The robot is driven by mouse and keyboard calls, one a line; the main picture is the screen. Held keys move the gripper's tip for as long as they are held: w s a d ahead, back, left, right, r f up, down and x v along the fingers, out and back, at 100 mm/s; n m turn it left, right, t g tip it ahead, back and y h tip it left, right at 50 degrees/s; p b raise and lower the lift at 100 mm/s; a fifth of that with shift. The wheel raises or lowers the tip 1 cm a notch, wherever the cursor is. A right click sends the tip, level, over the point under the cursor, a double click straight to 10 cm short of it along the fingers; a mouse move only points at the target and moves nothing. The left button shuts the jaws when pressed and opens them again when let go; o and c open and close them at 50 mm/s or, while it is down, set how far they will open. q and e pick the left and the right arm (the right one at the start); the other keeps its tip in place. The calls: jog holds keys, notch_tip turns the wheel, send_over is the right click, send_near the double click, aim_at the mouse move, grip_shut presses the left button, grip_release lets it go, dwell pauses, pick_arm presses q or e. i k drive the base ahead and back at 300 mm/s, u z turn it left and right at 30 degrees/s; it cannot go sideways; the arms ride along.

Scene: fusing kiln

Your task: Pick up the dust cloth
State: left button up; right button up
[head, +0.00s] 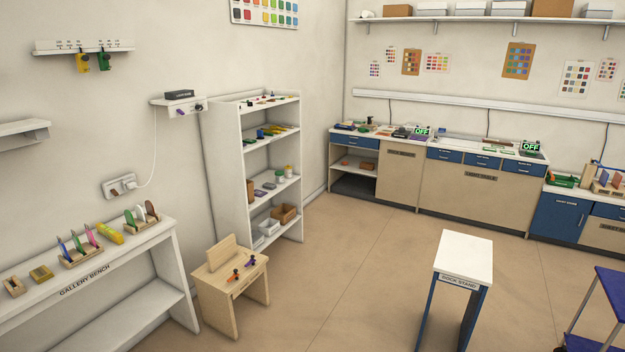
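I cannot make out a dust cloth for certain. A flat yellow item (109,233) lies on the gallery bench (85,279) at the left, between two racks; it is too small to tell whether it is cloth. Neither of my grippers is in view.
The gallery bench also holds wooden racks (83,256) with coloured pieces. A small wooden stand (236,304) and a tall white shelf (228,172) are beside it. A white-topped dock stand (463,255) is right of centre; a blue cart (612,290) is at far right. Open floor (360,255) lies between.

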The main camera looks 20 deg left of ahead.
aim_at(41, 273)
jog(key=u, duration=0.85)
jog(key=i, duration=2.05)
jog(key=u, duration=1)
